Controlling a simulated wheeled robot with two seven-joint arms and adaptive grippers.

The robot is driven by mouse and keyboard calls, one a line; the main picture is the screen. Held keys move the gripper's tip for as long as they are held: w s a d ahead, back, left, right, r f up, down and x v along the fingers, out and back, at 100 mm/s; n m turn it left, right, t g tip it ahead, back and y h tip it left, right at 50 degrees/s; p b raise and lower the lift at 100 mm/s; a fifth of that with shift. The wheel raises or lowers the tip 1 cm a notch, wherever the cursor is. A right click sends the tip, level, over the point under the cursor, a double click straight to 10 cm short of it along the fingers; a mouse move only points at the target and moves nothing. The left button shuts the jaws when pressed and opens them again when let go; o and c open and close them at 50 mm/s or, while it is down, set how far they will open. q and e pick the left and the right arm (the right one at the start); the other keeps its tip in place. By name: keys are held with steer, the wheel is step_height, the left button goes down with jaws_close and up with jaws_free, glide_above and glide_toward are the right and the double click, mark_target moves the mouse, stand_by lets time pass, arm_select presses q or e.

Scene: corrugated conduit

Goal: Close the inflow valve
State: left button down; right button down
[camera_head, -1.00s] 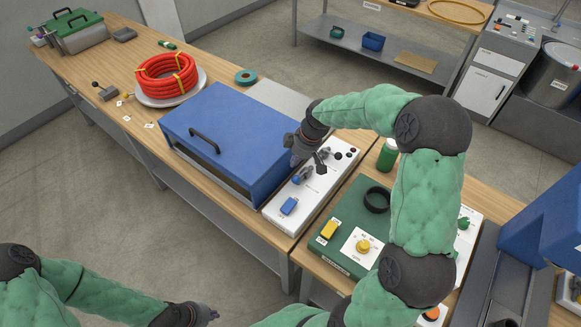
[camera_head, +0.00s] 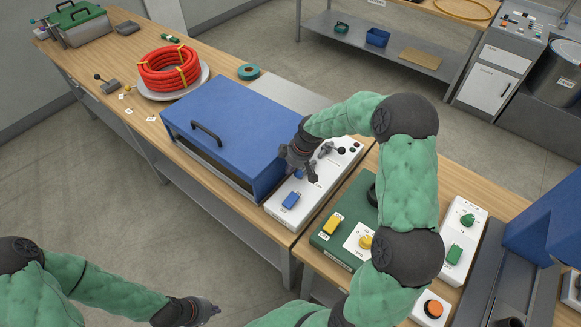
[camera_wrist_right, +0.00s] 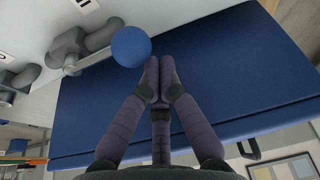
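A white panel (camera_head: 320,190) beside the blue box carries two grey valves with ball-ended levers; its labels are too small to read, so I cannot tell which valve is the inflow. A blue ball knob (camera_wrist_right: 131,46) on a lever from a grey valve (camera_wrist_right: 80,48) shows in the right wrist view. My right gripper (camera_wrist_right: 162,72) has its fingers together, empty, just to the right of the ball; contact is unclear. In the head view my right gripper (camera_head: 312,176) is low over the panel and partly hides the valves. My left gripper (camera_head: 208,311) is at the bottom, away from the panel.
A blue box (camera_head: 232,130) with a black handle stands directly left of the panel. A green panel (camera_head: 330,242) with yellow controls lies to the right, partly behind my right arm.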

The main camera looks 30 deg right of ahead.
mark_target(297, 176)
steer(key=shift+s+d+n, duration=0.1)
steer(key=shift+s+n, duration=0.45)
steer(key=shift+n, duration=0.25)
steer(key=shift+s+y, duration=0.15)
steer(key=shift+y, duration=0.15)
steer(key=s+n, duration=0.1)
steer(key=n+g+b, duration=0.1)
steer(key=n, duration=0.1)
steer(key=shift+s+d, duration=0.35)
steer(key=shift+s, duration=0.05)
steer(key=s+n, duration=0.1)
steer(key=n, duration=0.1)
steer(key=s+d+n+g+b, duration=0.1)
steer(key=shift+d+n+y, duration=0.15)
steer(key=shift+n+y, duration=0.25)
steer(key=d+n, duration=0.1)
steer(key=n, duration=0.1)
steer(key=s+d+n+g, duration=0.1)
steer(key=shift+s+n, duration=0.25)
steer(key=shift+n, duration=0.15)
steer(key=d+n, duration=0.1)
steer(key=d+n+g, duration=0.1)
steer(key=n, duration=0.1)
steer(key=shift+s, duration=0.4)
steer(key=shift+s+d+p, duration=0.1)
steer(key=shift+d+p, duration=0.25)
steer(key=shift+d, duration=0.6)
steer(key=shift+d+r, duration=0.1)
steer(key=shift+d, duration=0.05)
